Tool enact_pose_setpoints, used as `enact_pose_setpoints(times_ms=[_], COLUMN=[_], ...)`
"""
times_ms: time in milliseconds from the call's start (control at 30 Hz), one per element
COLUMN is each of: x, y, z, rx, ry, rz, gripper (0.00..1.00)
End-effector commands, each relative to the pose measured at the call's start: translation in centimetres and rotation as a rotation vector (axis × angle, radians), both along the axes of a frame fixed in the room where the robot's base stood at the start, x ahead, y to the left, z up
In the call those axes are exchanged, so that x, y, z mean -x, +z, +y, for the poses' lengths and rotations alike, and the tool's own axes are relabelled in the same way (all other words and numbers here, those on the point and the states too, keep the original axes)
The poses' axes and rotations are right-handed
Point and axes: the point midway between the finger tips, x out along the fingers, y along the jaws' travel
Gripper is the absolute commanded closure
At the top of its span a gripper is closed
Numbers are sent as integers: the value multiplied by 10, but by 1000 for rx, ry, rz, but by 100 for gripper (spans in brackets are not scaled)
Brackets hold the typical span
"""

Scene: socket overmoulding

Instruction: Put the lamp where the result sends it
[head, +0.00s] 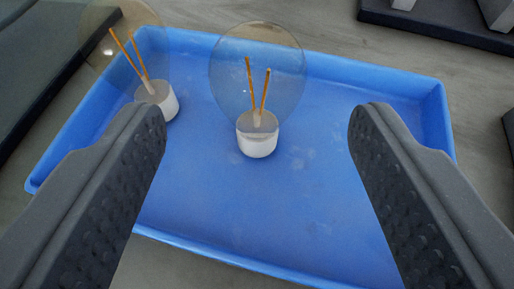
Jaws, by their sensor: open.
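Two lamps stand upright in a blue tray (190,225). Each has a clear, amber-tinted round bulb, two orange prongs inside and a white cylindrical base. One lamp (257,143) is near the middle of the tray, in the gap between my fingers as seen in the picture. The other lamp (170,105) is at the tray's upper left, partly behind my left finger. My gripper (258,125) is open and empty, its dark textured fingers wide apart over the tray. I see no result display.
A dark flat panel (50,50) lies at the left on the grey surface (330,18). A dark base with light grey parts (440,28) is at the top right. Another dark edge shows at the right. The right part of the tray is empty.

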Motion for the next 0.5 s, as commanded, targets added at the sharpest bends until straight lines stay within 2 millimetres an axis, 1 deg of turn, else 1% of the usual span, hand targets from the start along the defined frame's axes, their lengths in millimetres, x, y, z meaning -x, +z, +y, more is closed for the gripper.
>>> enact_pose_setpoints(times_ms=[33, 233, 333, 500], x=[8, 31, 39, 44], y=[4, 15, 16, 18], z=[1, 2, 2, 2], rx=[1, 1, 1, 1], ry=[0, 1, 1, 0], rz=[1, -2, -1, 0], gripper=[40, 40, 40, 40])
